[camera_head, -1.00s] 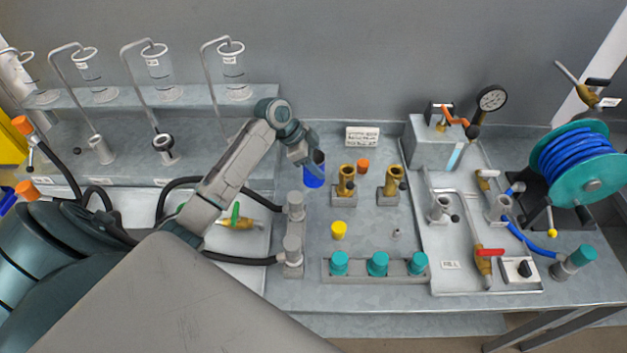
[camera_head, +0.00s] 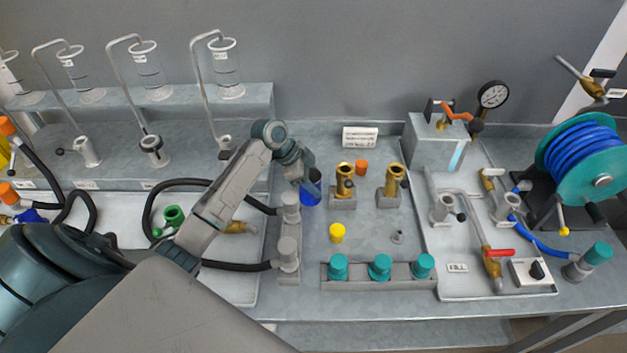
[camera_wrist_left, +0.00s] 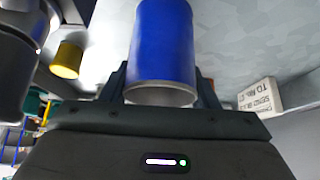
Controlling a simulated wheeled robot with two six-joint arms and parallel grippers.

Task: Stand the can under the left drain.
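A blue can (camera_head: 311,191) is in my left gripper (camera_head: 304,180), which is shut around it. In the left wrist view the can (camera_wrist_left: 163,45) fills the space between the fingers of the left gripper (camera_wrist_left: 160,88), with its grey rim toward the camera. In the head view the can is just left of the left brass fitting (camera_head: 344,180) on a grey block; a second brass fitting (camera_head: 391,180) stands to the right. I cannot tell whether the can touches the table. No part labelled as a drain is legible. My right gripper is not in view.
A grey post rack (camera_head: 289,245) stands close below the can. A yellow cap (camera_head: 337,233) and an orange cap (camera_head: 361,168) are nearby. A rail with teal caps (camera_head: 380,275) lies in front. A sign (camera_head: 360,137) stands behind.

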